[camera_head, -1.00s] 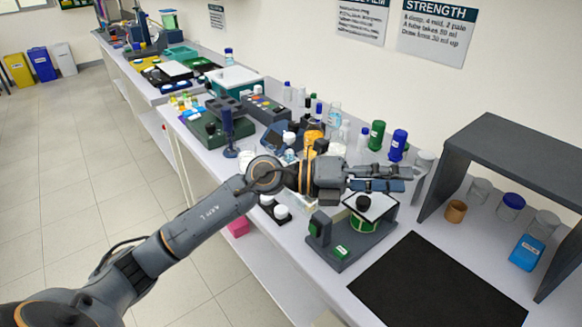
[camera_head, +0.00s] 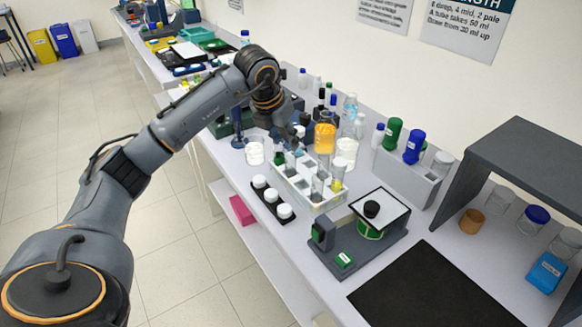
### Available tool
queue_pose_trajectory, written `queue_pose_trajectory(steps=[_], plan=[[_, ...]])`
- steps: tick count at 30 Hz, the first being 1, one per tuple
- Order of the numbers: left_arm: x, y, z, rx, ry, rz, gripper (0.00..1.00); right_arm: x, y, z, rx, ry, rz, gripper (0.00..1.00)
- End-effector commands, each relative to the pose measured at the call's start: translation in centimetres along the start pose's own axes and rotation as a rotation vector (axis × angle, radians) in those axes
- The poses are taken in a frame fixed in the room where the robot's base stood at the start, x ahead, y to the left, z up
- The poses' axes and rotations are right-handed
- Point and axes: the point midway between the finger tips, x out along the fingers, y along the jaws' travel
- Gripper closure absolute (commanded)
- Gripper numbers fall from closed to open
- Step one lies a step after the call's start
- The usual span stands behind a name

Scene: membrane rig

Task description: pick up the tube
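A clear test-tube rack (camera_head: 304,193) stands on the bench in the middle of the view, with several tubes upright in it. One tube (camera_head: 338,176) at its right end shows yellow, and a clear tube (camera_head: 317,187) stands beside it. My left arm reaches in from the left and bends down behind the rack. Its gripper (camera_head: 291,132) is a dark shape above the back left of the rack, mixed with dark equipment; I cannot tell whether its fingers are open or touch any tube. My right gripper is not in view.
White-capped jars (camera_head: 272,194) sit on a black tray left of the rack. Beakers, including an orange one (camera_head: 325,138), stand behind it.

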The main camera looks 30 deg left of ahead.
Motion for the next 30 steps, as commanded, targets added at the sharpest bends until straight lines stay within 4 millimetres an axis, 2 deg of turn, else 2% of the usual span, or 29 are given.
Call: queue_pose_trajectory(steps=[3,11,15,18,22,27,28,30], plan=[[1.8,0.0,0.0,-0.001,0.002,-0.002,0.62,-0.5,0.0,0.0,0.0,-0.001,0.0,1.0],[3.7,0.0,0.1,0.0,0.003,-0.003,0.62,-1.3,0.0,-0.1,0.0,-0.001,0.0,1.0],[5.8,0.1,0.1,-0.001,0.004,-0.003,0.62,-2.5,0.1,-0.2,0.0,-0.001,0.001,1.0],[7.2,0.1,0.1,0.0,0.001,-0.004,0.62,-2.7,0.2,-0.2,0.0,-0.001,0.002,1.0],[8.0,0.1,0.1,0.0,0.0,-0.003,0.62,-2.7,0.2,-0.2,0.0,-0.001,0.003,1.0],[8.1,0.1,0.1,0.001,-0.001,-0.002,0.62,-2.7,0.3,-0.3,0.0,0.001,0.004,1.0],[8.1,0.1,0.1,0.001,-0.001,-0.002,0.65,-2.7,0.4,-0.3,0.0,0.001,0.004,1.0],[8.0,0.1,0.1,0.001,-0.001,-0.002,0.79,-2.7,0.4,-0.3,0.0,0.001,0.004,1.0]])
